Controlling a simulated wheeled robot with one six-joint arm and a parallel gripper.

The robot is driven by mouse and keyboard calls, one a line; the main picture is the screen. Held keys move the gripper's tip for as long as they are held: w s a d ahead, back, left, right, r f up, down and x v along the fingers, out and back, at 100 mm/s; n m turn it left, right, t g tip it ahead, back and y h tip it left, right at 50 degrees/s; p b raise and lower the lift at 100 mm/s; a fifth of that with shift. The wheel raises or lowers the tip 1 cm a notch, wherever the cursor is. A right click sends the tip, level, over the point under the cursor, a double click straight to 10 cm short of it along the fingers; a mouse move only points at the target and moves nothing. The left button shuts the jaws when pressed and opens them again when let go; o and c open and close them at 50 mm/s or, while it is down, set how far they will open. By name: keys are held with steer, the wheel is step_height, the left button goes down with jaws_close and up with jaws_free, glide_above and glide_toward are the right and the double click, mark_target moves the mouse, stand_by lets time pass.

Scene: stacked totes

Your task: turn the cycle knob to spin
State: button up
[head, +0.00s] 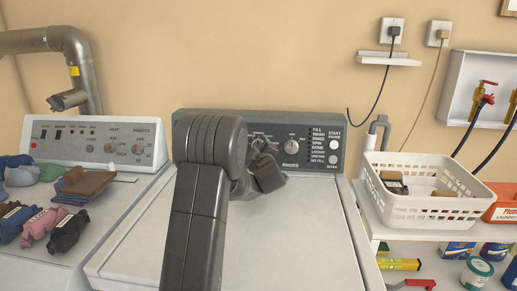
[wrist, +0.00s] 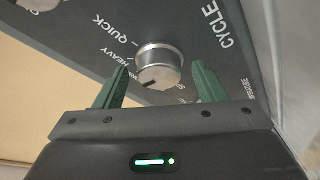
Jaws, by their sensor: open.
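The cycle knob (wrist: 163,55) is a round silver knob on a dark grey panel in the wrist view, with the word CYCLE to its right and QUICK and HEAVY to its left. A dark mark shows low on its face; which label it points at is unclear. My gripper (wrist: 160,72) is open, with one green finger on each side of the knob. I cannot tell whether the fingers touch it. In the head view my gripper (head: 262,152) is in front of the washer's control panel (head: 318,119) and hides part of it, apparently including this knob.
A white basket (head: 425,208) stands on a shelf at right.

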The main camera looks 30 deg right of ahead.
steer(key=c, duration=1)
steer(key=shift+n, duration=0.5)
steer(key=shift+r+n+y, duration=0.1)
steer(key=shift+n+y, duration=0.5)
steer(key=shift+n, duration=0.6)
steer(key=n+g+p, duration=0.1)
steer(key=n, duration=0.2)
steer(key=n+g+y+p, duration=0.1)
steer(key=n+p, duration=0.1)
steer(key=n, duration=0.1)
steer(key=n+g+y+p, duration=0.1)
steer(key=n, duration=0.1)
steer(key=shift+d+r+n+p, duration=0.1)
steer(key=shift+r+n+p, duration=0.25)
steer(key=shift+r+n, duration=0.05)
steer(key=shift+f+n+g+p, duration=0.1)
steer(key=shift+n+g+p, duration=0.8)
steer(key=shift+n+p, duration=0.65)
steer(key=shift+o, duration=0.2)
steer(key=shift+n, duration=0.25)
